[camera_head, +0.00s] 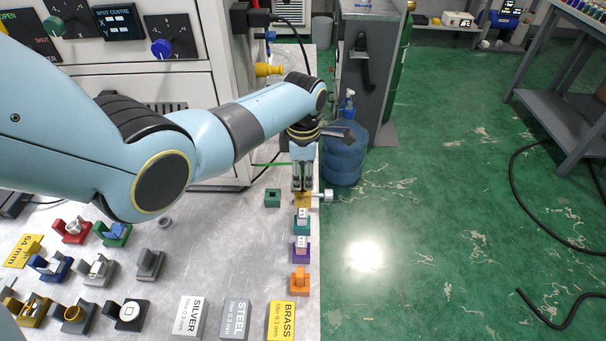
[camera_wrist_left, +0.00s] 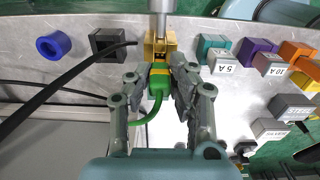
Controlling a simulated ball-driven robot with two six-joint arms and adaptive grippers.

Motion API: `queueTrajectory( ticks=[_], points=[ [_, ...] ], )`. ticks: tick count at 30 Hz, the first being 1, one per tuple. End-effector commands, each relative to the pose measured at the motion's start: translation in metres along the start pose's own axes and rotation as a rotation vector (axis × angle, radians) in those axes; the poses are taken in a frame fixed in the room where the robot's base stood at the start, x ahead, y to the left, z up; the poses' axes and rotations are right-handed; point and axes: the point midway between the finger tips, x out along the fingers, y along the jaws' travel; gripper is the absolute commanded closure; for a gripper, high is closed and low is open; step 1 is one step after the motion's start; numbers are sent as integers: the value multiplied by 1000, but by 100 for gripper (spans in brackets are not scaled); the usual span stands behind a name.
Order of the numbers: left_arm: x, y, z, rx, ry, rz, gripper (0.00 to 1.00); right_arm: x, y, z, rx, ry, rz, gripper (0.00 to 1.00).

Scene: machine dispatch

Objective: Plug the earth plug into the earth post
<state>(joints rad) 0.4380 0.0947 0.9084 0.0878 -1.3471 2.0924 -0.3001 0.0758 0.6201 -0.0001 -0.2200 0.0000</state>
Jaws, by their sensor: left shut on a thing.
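The earth plug (camera_wrist_left: 159,80) is green with a yellow band, and a green cable trails from its near end. My left gripper (camera_wrist_left: 158,76) is shut on it, one finger on each side. The plug's far end is at the brass-coloured block of the earth post (camera_wrist_left: 160,46), in line with it; I cannot tell whether it touches or enters. A silver rod (camera_wrist_left: 160,15) reaches the far side of the block. In the head view my left gripper (camera_head: 303,184) points down over the brass block (camera_head: 303,200) at the bench's right edge, hiding the plug. My right gripper is not in view.
A teal holder (camera_head: 301,226), a purple holder (camera_head: 301,250) and an orange holder (camera_head: 300,281) line the bench edge nearby. A green square block (camera_head: 272,198) sits left of the post. A black cable (camera_wrist_left: 75,85) runs close by. Several coloured holders fill the bench's left.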

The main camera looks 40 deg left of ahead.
Motion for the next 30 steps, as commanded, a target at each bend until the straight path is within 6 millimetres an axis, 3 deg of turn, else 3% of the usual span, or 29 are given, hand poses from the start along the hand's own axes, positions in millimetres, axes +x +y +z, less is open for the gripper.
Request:
queueTrajectory(
  ticks=[30],
  points=[
    [18,0,0,0,0,0,100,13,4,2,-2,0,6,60]
  ],
)
